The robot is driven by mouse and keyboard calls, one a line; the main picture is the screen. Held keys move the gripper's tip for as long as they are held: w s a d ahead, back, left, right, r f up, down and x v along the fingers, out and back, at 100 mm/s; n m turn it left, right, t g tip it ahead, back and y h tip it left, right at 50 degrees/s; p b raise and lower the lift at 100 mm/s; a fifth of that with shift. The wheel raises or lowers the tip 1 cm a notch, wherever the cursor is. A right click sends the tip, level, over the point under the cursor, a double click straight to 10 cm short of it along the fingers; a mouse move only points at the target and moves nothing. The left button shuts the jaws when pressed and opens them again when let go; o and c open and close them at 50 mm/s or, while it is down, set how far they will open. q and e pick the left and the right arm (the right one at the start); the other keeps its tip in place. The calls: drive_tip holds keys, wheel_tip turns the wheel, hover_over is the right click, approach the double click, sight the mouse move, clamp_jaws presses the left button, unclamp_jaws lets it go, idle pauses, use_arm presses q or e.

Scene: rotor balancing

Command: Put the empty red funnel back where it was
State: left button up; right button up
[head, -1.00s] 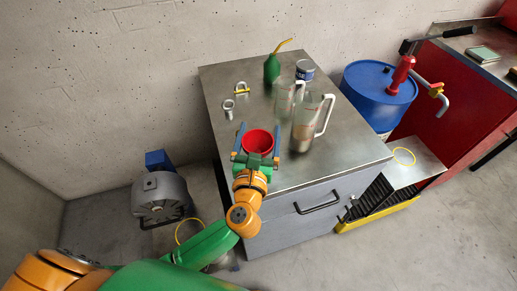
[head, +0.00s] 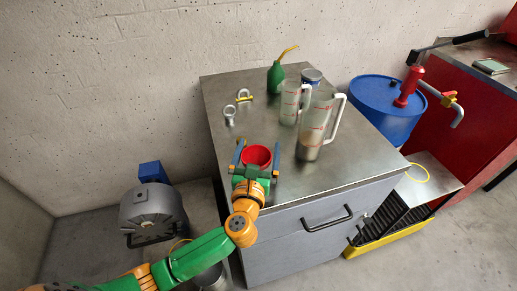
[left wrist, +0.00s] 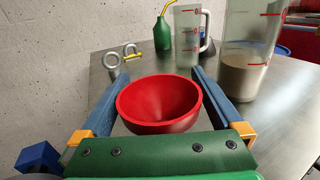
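The red funnel (head: 257,155) is at the near left part of the metal cabinet top (head: 232,92). My left gripper (head: 257,150) reaches in from the front, with its two blue fingers spread on either side of the funnel. In the left wrist view the red funnel (left wrist: 160,103) shows its empty bowl between the fingers, close to the green palm, with narrow gaps at its sides. I see no finger pressed on it. The funnel's lower part is hidden, so I cannot tell whether it touches the top. My right gripper is not in view.
Two clear jugs, the nearer (head: 313,125) partly filled and the farther (head: 290,103), stand right of the funnel. A blue drum (head: 384,110) stands to the right.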

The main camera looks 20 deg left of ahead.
use_arm(q)
drive_tip(key=shift+r, duration=0.25)
drive_tip(key=s, duration=0.3)
drive_tip(key=s+d+b, duration=0.1)
drive_tip(key=s, duration=0.7)
drive_tip(key=shift+d+f, duration=0.2)
drive_tip(key=shift+d, duration=0.15)
drive_tip(key=shift+s+r, duration=0.15)
drive_tip(key=shift+s, duration=0.3)
